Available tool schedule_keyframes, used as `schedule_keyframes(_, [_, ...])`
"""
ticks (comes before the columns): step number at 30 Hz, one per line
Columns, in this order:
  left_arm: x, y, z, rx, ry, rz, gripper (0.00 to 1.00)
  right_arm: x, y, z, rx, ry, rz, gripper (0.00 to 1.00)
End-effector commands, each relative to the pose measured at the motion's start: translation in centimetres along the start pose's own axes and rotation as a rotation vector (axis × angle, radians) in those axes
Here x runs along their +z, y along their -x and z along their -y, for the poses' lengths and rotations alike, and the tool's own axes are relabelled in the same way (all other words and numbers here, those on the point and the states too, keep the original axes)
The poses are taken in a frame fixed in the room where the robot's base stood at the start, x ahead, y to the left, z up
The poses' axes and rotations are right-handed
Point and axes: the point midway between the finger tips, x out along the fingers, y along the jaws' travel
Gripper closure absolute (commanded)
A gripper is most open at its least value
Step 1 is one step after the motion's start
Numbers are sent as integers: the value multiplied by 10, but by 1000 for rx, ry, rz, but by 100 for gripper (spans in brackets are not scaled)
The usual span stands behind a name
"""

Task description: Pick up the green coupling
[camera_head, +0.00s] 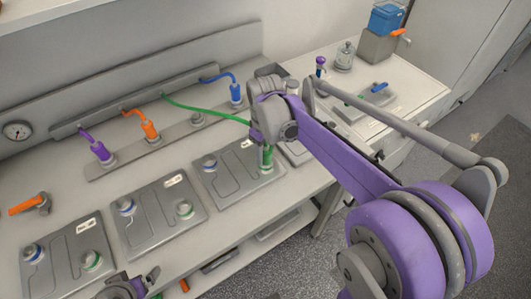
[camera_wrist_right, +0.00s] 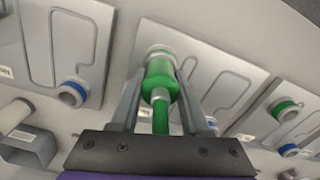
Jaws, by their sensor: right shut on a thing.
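The green coupling (camera_head: 267,157) is at the right end of the third plate, and a green hose (camera_head: 205,111) runs to it from the back rail. My right gripper (camera_head: 264,141) points down at it. In the right wrist view the green coupling (camera_wrist_right: 160,80) sits between the two fingers (camera_wrist_right: 158,95), which are shut on it. Its far end is at a pale ring on the plate; I cannot tell whether it is seated there or just above. Part of my left gripper (camera_head: 130,286) shows at the bottom edge; its fingertips are unclear.
Purple (camera_head: 100,149), orange (camera_head: 149,129) and blue (camera_head: 236,92) couplings stand on the back rail, with an empty fitting (camera_head: 197,119) among them. Grey plates (camera_head: 158,218) with blue- and green-ringed ports line the bench. A loose orange-handled part (camera_head: 27,204) lies at left.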

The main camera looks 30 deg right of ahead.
Motion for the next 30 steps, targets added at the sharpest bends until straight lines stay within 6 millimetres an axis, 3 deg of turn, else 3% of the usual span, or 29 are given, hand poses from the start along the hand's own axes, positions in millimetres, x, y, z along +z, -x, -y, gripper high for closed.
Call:
schedule_keyframes(8, [-2,2,0,0,0,-1,0,0,20,0,0,0,0,100])
schedule_keyframes(21, [-6,6,0,0,0,-5,0,0,91,0,0,0,0,100])
schedule_keyframes(30, [-6,6,0,0,0,-5,0,0,100,0,0,0,0,100])
